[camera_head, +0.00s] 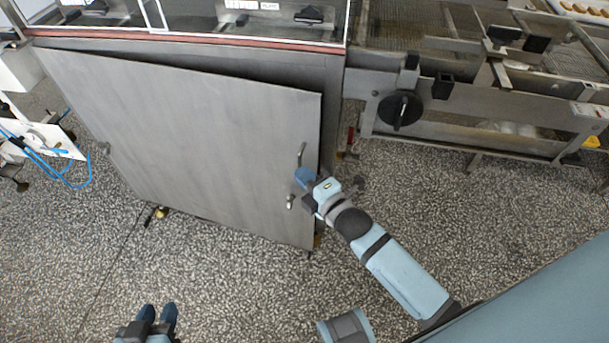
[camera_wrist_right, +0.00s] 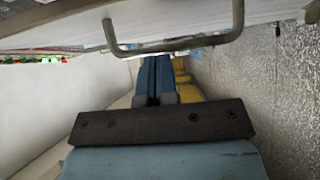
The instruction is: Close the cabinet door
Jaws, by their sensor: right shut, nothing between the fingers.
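The cabinet door (camera_head: 200,135) is a large grey metal panel in the head view. It stands ajar, with a dark gap along its top edge against the cabinet (camera_head: 250,70). A bar handle (camera_head: 301,155) sits near its right edge and also shows in the right wrist view (camera_wrist_right: 180,46). My right gripper (camera_head: 303,176) is shut and empty, just below the handle at the door's right edge; its fingers (camera_wrist_right: 154,68) are together in the wrist view. Whether it touches the door I cannot tell. My left gripper (camera_head: 157,308) is open and empty at the bottom, away from the door.
A conveyor machine (camera_head: 480,105) with a black knob (camera_head: 400,110) stands to the right of the cabinet. White equipment with blue hoses (camera_head: 45,150) is at the left. The speckled floor (camera_head: 230,270) in front of the door is clear apart from my arms.

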